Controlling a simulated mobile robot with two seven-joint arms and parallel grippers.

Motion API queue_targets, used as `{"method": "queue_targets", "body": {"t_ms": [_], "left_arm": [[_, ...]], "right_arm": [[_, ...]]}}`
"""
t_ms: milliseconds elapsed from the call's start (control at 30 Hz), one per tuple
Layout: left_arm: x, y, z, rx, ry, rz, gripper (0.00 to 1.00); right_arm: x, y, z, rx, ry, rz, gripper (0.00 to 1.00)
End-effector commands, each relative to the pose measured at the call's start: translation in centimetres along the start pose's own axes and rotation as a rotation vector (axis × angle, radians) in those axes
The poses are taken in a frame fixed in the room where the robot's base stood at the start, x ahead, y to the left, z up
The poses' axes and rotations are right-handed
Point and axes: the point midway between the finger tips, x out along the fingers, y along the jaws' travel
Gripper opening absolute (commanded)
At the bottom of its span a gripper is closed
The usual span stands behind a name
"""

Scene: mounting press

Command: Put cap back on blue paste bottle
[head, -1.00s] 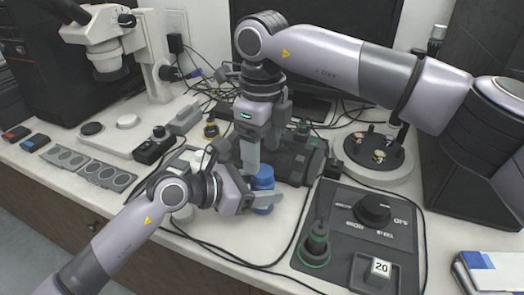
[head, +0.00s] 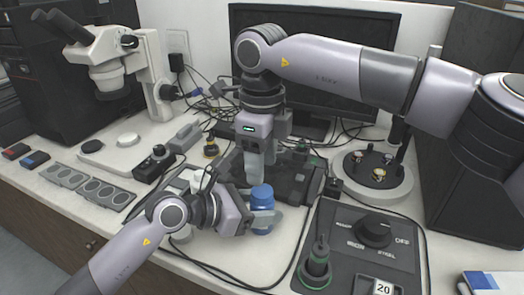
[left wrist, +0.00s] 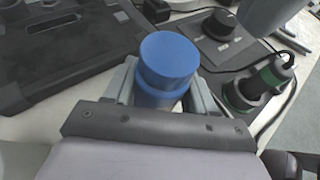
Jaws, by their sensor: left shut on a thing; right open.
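The blue paste bottle (head: 262,222) stands upright on the white bench near its front. A blue cap (head: 262,193) sits on its top; it also shows in the left wrist view (left wrist: 169,60). I cannot tell whether the cap is fully tightened. My left gripper (head: 262,217) is shut around the bottle's body below the cap, with a finger on each side in the left wrist view (left wrist: 165,98). My right gripper (head: 254,172) points down, open and empty, above and slightly behind the cap, apart from it.
A dark control box with a knob (head: 375,232) stands to the right, with a green-based black tool (head: 317,265) on it. A dark flat device (head: 295,185) lies behind the bottle. A microscope (head: 115,55) stands back left. Cables cross the bench.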

Motion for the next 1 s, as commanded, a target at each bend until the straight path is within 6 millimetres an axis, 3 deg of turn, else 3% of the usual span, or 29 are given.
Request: {"method": "queue_targets", "body": {"t_ms": [333, 767, 900, 1000], "left_arm": [[0.0, 0.0, 0.1, 0.0, -0.001, 0.0, 0.0], [0.0, 0.0, 0.1, 0.0, -0.001, 0.0, 0.0], [0.0, 0.0, 0.1, 0.0, -0.001, 0.001, 0.0], [0.0, 0.0, 0.1, 0.0, -0.001, 0.0, 0.0]], "right_arm": [[5.1, 0.0, 0.0, 0.0, 0.001, 0.001, 0.54], [6.0, 0.0, 0.0, 0.001, 0.0, 0.0, 0.54], [6.0, 0.0, 0.0, 0.001, 0.0, 0.0, 0.12], [6.0, 0.0, 0.0, 0.003, 0.0, 0.0, 0.08]]}}
